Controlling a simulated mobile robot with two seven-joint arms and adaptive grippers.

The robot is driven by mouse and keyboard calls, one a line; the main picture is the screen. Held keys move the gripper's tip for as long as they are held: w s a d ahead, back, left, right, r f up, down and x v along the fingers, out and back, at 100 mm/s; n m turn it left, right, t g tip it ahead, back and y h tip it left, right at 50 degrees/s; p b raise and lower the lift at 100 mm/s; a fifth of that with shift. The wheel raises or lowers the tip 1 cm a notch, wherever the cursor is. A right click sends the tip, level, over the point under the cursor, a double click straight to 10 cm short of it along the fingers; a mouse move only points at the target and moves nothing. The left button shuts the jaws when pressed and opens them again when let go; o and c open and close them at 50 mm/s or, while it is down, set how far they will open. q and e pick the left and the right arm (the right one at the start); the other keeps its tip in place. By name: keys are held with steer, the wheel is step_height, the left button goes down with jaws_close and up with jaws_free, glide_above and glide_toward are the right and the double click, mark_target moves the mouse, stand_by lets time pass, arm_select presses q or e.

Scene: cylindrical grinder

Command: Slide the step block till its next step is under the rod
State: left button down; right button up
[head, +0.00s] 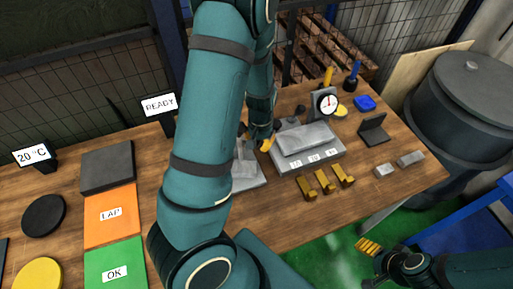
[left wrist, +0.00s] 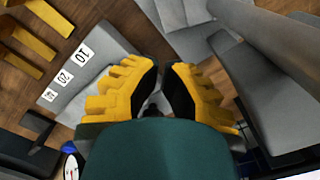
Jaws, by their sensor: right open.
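A grey stepped piece (head: 245,172), which looks like the step block on a flat base, is partly hidden behind my left arm in the head view. In the left wrist view grey block faces (left wrist: 178,15) show beyond the fingertips. A thick grey round bar (left wrist: 270,45) crosses the upper right there; I cannot tell whether it is the rod. My left gripper (head: 266,143) is low beside the stepped piece. In the wrist view its fingertips (left wrist: 162,68) are close together with a narrow gap, and no held thing shows. My right gripper (head: 369,247) is open, off the table's front edge.
A grey plate labelled 10, 20, 30 (head: 308,161) carries a pale block, with yellow hooks (head: 324,183) before it. A dial gauge (head: 326,102) stands behind. Orange LAP (head: 112,230) and green OK (head: 128,250) mats lie left.

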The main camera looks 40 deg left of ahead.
mark_target(258, 162)
arm_select(q)
steer(key=f, duration=0.3)
steer(key=f+b, duration=0.1)
steer(key=f, duration=0.2)
steer(key=f+b, duration=0.1)
steer(key=f, duration=0.2)
steer(key=shift+w+a+f, duration=0.2)
steer(key=shift+a+f, duration=0.05)
steer(key=shift+a, duration=0.1)
steer(key=shift+s, duration=0.1)
steer(key=shift+s+d, duration=0.15)
steer(key=shift+s, duration=0.1)
steer(key=shift+s+d, duration=0.15)
steer(key=shift+s, duration=0.35)
